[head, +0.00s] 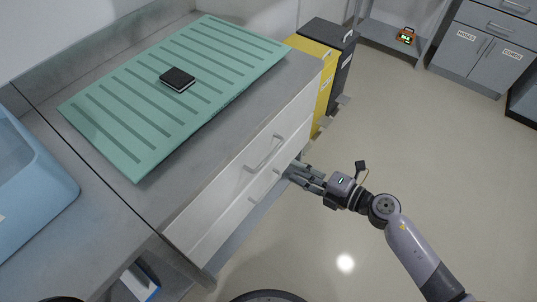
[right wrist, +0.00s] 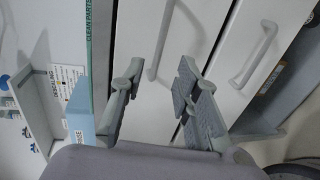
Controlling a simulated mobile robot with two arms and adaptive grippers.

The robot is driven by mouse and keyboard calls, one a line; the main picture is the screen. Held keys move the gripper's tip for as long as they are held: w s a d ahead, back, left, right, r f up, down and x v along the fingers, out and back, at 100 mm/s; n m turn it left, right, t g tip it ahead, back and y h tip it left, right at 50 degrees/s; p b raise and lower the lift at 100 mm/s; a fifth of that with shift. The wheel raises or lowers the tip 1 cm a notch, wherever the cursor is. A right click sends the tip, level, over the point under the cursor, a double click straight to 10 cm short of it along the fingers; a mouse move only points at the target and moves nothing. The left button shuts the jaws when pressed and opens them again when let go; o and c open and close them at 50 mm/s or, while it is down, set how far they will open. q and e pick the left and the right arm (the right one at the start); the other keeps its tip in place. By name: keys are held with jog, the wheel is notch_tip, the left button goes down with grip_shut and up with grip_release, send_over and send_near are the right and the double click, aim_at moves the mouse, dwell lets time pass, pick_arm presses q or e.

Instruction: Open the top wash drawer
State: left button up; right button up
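The white drawer unit stands under the grey counter in the head view. The top wash drawer (head: 232,178) has a bar handle (head: 264,154) and looks shut. The lower drawer front (head: 236,217) also looks shut. My right gripper (head: 292,170) is in front of the drawers, near their far end. In the right wrist view, my right gripper (right wrist: 160,74) is open and empty. The top drawer's handle (right wrist: 162,38) appears between its fingertips, with no clear contact. The lower drawer's handle (right wrist: 256,55) is to the right of the fingers. My left gripper is not in view.
A green ribbed mat (head: 130,140) with a small black box (head: 177,79) covers the counter. A blue basin (head: 35,190) is at left. Yellow (head: 326,88) and dark grey (head: 343,65) bins stand beyond the drawers. The floor (head: 440,170) at right is clear.

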aim_at(269, 156)
jog(key=x, duration=1)
jog(key=shift+w+a+f, duration=0.1)
jog(key=shift+w+a, duration=0.1)
jog(key=shift+c, duration=0.6)
grip_shut()
